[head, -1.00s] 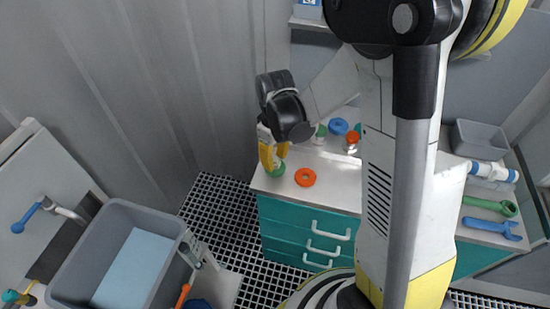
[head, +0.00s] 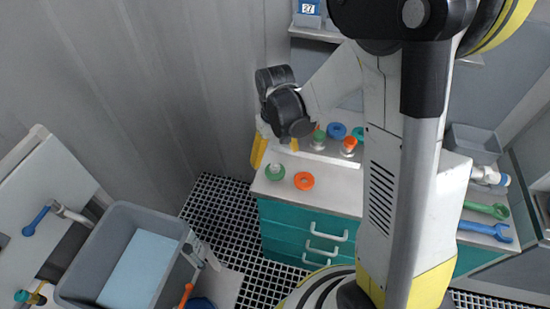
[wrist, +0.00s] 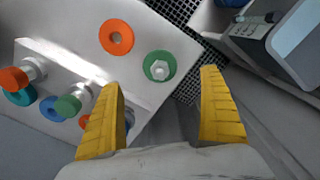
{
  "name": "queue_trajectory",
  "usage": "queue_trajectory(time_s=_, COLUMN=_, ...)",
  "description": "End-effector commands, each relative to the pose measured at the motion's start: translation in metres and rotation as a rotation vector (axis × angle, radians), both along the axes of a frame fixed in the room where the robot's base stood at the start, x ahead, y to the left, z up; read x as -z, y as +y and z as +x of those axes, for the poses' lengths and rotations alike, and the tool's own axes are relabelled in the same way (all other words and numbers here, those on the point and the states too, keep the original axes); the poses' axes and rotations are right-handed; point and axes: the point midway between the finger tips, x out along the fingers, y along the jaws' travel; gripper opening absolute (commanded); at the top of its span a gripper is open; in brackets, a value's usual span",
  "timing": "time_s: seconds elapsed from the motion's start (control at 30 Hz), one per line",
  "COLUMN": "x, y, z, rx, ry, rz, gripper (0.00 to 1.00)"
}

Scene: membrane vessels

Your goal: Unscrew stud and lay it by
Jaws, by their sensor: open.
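A green round piece with a pale hex centre, likely a stud (head: 275,172), stands on the counter near its left edge. In the wrist view the green piece (wrist: 152,72) lies ahead of my open fingers, apart from both. My gripper (head: 275,155) is open and empty above it; its two yellow fingers (wrist: 163,82) are spread wide. On the raised plate behind stand a green-headed stud (head: 319,137) and an orange-headed stud (head: 349,143). They show in the wrist view as the green-headed stud (wrist: 70,104) and orange-headed stud (wrist: 14,79).
An orange ring (head: 304,181) lies right of the green piece. A blue ring (head: 337,130) is on the plate. Green (head: 486,209) and blue (head: 485,231) wrenches lie at the right. A grey tub (head: 180,228) stands at the lower left. Bare counter shows right of the orange ring.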

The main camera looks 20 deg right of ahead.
Motion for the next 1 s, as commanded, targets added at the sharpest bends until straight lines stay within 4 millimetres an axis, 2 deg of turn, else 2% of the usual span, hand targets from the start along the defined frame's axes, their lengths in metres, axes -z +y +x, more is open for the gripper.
queue_trajectory(time_s=0.5, x=-0.001, y=0.000, z=0.000, rx=0.903, ry=0.000, rz=0.000, gripper=0.91)
queue_trajectory(time_s=0.6, x=0.022, y=0.000, z=0.000, rx=0.890, ry=0.000, rz=0.000, gripper=0.91)
queue_trajectory(time_s=0.7, x=0.033, y=0.000, z=0.000, rx=0.889, ry=0.000, rz=0.000, gripper=0.91)
queue_trajectory(time_s=1.0, x=0.042, y=0.000, z=0.000, rx=0.887, ry=0.000, rz=0.000, gripper=0.91)
